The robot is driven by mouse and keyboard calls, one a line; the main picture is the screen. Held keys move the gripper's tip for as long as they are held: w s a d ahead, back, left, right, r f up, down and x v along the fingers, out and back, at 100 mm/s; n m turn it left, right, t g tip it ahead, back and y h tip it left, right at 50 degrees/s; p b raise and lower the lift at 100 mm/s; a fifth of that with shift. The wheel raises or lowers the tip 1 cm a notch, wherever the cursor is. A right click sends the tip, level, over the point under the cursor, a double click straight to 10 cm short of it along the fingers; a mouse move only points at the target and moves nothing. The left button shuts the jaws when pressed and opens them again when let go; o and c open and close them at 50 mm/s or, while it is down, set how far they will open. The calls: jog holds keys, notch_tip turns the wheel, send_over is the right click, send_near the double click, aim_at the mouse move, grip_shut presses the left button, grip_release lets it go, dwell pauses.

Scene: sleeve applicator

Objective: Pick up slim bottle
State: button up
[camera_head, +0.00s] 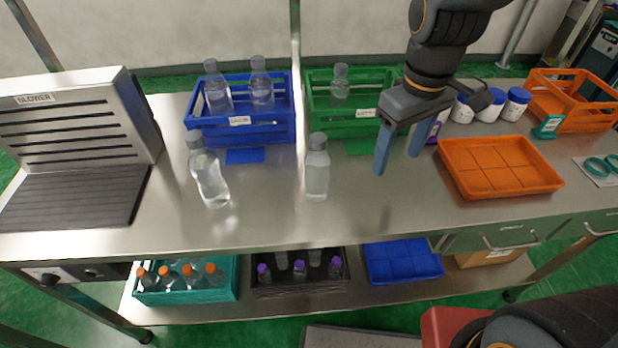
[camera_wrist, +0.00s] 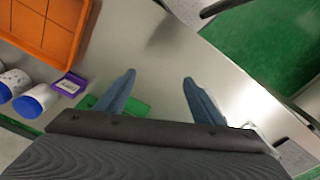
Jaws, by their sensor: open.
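Two clear capped bottles stand apart on the steel bench. The left bottle (camera_head: 208,176) has a waisted body and looks tilted in the picture. The right bottle (camera_head: 317,168) is straight-sided and upright. I cannot tell for sure which is the slim one. My gripper (camera_head: 400,150) is open and empty above the bench, to the right of both bottles and nearer the right one. Its spread fingers also show in the wrist view (camera_wrist: 159,80), with bare bench between them. No bottle is clearly visible in the wrist view.
A blue crate (camera_head: 240,133) holds two clear bottles; a green crate (camera_head: 335,128) holds one. An orange tray (camera_head: 498,168) and blue-lidded jars (camera_head: 487,107) lie right of my gripper. A blower (camera_head: 75,120) stands left.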

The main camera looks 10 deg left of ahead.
aim_at(320, 135)
jog(key=a+r+n, duration=0.1)
jog(key=a+n, duration=0.2)
jog(key=a, duration=0.1)
jog(key=a+r+n+b, duration=0.1)
jog(key=a+n, duration=0.3)
jog(key=a, duration=0.1)
jog(key=a+r+n+b, duration=0.1)
jog(key=a+n, duration=0.2)
jog(key=a, duration=0.2)
jog(key=shift+s+a+r+n+g, duration=0.15)
jog(key=shift+a+r+n+g, duration=0.15)
jog(key=shift+g, duration=0.1)
jog(key=shift+s+a, duration=0.1)
jog(key=shift+a, duration=0.1)
jog(key=shift+n, duration=0.3)
jog(key=shift+s+f+p, duration=0.2)
jog(key=shift+f+p, duration=0.25)
jog(key=shift+f, duration=1.45)
jog(key=shift+s+f+p, duration=0.15)
jog(key=shift+f+p, duration=0.25)
jog(key=shift+f, duration=1.5)
jog(key=c, duration=1.3)
